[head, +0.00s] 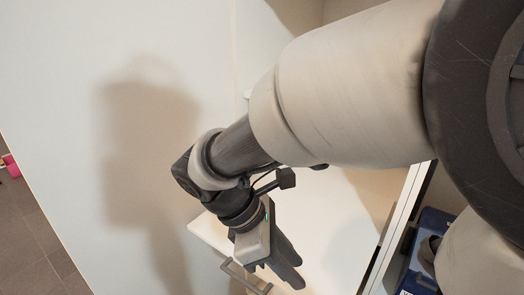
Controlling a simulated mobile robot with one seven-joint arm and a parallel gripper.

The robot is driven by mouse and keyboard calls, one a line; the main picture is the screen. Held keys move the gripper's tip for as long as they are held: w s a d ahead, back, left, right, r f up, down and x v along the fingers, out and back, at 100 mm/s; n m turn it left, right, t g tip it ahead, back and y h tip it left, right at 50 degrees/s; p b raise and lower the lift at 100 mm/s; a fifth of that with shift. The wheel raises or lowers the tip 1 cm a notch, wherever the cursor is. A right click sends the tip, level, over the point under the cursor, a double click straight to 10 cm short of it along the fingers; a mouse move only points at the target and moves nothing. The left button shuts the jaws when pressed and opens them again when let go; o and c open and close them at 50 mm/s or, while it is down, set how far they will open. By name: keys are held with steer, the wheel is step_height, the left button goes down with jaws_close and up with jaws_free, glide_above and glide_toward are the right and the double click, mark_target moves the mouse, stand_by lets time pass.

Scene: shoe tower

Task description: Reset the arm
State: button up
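My arm comes in from the upper right of the head view and reaches down to the lower middle. My gripper (288,274) hangs at its end with dark fingers pointing down and right, in front of a white surface (345,235). The fingers overlap from this angle, so I cannot tell whether they are open or shut. I see nothing hanging from them.
A grey bar handle (246,279) is close beside my gripper, at the lower left. A pale wall (60,90) fills the left, with my arm's shadow on it. At the lower right, a blue container (424,262) with a dark item stands behind a white-edged panel.

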steer(key=s+d+r+m+t+y, duration=0.2)
steer(key=d+r+m+t+y, duration=0.55)
steer(key=m, duration=1.05)
step_height(320, 180, up, 14)
steer(key=d+g+h+p, duration=0.1)
steer(key=p, duration=1.2)
steer(key=shift+g, duration=0.35)
steer(key=shift+s+r, duration=0.1)
steer(key=shift+s, duration=0.05)
